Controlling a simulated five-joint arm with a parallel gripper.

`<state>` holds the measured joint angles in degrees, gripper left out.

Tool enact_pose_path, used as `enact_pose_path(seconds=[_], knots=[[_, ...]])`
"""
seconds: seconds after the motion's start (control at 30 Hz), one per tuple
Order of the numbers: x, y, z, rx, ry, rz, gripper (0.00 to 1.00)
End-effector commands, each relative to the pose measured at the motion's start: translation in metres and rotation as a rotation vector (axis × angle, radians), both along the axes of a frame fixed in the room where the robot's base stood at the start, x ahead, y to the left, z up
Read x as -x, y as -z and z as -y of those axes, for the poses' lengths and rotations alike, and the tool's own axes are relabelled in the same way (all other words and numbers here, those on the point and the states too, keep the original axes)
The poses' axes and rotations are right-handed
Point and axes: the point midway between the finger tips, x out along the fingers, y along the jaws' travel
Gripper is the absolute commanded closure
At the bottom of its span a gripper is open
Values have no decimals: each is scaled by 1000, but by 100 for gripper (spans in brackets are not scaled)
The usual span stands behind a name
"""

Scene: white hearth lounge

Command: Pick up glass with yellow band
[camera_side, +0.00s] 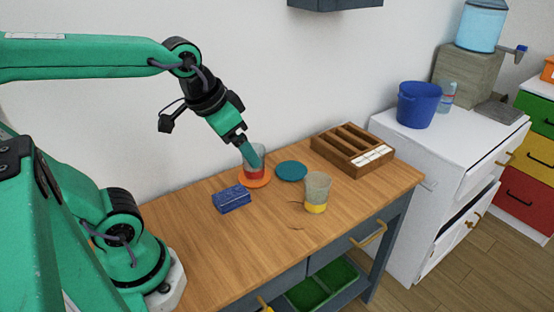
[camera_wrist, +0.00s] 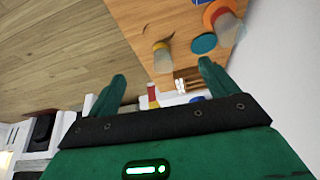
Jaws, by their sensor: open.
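The glass with the yellow band (camera_side: 317,188) stands upright on the wooden table, right of the teal coaster (camera_side: 291,171). It also shows in the wrist view (camera_wrist: 163,56), some way beyond the gap between my fingers. My gripper (camera_side: 254,160) is open, with nothing between its fingers in the wrist view (camera_wrist: 161,70). In the side view its fingertips overlap a glass with a red band (camera_side: 254,173) on an orange coaster (camera_side: 254,183). I cannot tell whether they touch it. In the wrist view that glass (camera_wrist: 228,26) lies outside the jaws, past the right finger.
A blue box (camera_side: 231,199) lies on the table left of the glasses. A wooden compartment tray (camera_side: 334,152) stands at the back right. The wall is close behind the table. The tabletop's front left is clear. A white cabinet (camera_side: 405,140) with a blue bucket (camera_side: 418,105) stands to the right.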

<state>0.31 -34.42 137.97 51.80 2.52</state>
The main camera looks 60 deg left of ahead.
Motion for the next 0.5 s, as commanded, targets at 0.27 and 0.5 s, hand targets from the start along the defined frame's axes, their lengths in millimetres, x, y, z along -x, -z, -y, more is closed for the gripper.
enact_pose_path(seconds=[0.27, 0.5], knots=[[-45, 6, 3, -23, 64, -91, 14], [-84, 21, 5, -41, 122, -167, 14]])
